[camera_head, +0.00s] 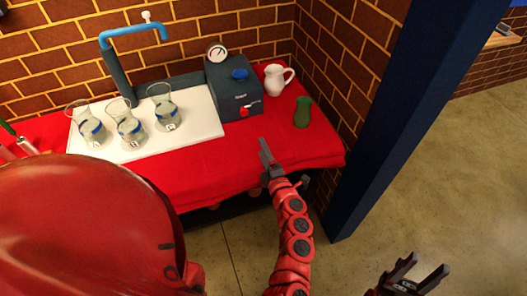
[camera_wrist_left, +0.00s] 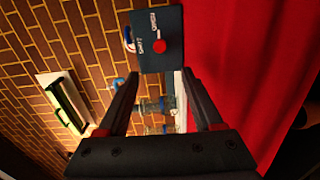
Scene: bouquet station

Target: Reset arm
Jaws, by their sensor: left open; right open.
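My left gripper (camera_head: 266,156) is above the front edge of the red-covered table, in front of the dark grey box. In the head view its fingers look nearly edge-on. In the left wrist view the left gripper (camera_wrist_left: 160,88) has its two fingers apart with nothing held between them. My right gripper (camera_head: 418,277) is at the bottom right of the head view, over the floor and away from the table. Its fingers are spread and empty. The large red rounded part at the lower left of the head view is my own body and hides part of the table.
Several glass vases (camera_head: 127,124) stand on a white board (camera_head: 199,126) under a blue tap (camera_head: 134,31). The grey box (camera_head: 232,85) has a red knob; it also shows in the left wrist view (camera_wrist_left: 172,22). A white pitcher (camera_head: 274,82), green vase (camera_head: 302,113) and blue post (camera_head: 400,115) stand right.

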